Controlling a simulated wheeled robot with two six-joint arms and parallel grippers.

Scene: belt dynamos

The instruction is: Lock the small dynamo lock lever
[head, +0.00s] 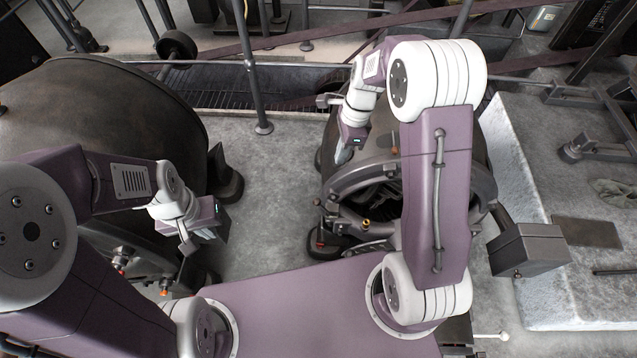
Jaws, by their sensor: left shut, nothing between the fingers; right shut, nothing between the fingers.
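The small dynamo (470,165) is a dark round machine with an open ring-shaped front, in the middle right of the head view. My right arm crosses in front of it and hides much of it. A small brass fitting (366,224) shows at the lower left of its ring. I cannot tell which part is its lock lever. My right gripper (343,156) is shut and empty, pointing down at the upper left side of the small dynamo; I cannot tell whether it touches.
A large dark dynamo (90,120) fills the left side. A post (254,80) stands behind the gap between the machines. A grey box on an arm (527,249) juts out at the right, near a pale stone block (555,190). Grey floor (270,185) between the dynamos is clear.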

